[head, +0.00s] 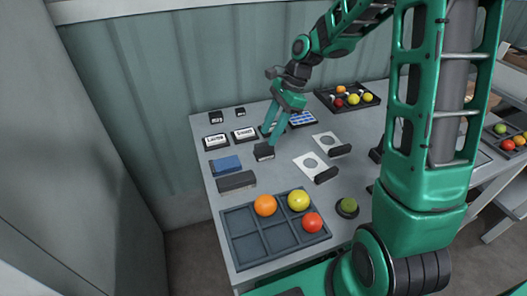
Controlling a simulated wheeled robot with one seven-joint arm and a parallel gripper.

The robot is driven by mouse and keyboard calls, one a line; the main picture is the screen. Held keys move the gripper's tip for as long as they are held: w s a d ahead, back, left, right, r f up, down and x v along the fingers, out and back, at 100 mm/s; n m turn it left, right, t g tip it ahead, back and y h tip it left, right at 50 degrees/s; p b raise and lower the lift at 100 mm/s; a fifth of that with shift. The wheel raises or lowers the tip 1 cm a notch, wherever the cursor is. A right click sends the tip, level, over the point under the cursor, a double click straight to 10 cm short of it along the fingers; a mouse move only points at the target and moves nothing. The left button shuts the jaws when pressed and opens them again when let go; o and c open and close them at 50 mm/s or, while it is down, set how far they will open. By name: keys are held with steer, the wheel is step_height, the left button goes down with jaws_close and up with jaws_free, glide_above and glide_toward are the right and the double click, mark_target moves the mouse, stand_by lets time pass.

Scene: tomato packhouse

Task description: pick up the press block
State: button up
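A small dark block (263,153), which looks like the press block though I cannot be sure, sits on the grey table toward its left side in the head view. My gripper (270,138) points down right beside and above this block. Its two green fingers show a gap between them, and the nearer fingertip is close to the block's upper right edge. I cannot tell whether they touch. Nothing is seen between the fingers.
Signs reading LOCAL (215,142) and SWEET (244,135) stand behind. A blue pad (226,165) and a long dark block (237,181) lie front left. A compartment tray (245,243) holds tomatoes. White cards (311,166) lie right.

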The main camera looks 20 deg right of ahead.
mark_target(265, 143)
steer(key=shift+x, duration=2.75)
steer(key=shift+s+a+r, duration=0.1)
steer(key=shift+s+a, duration=0.05)
steer(key=c, duration=0.8)
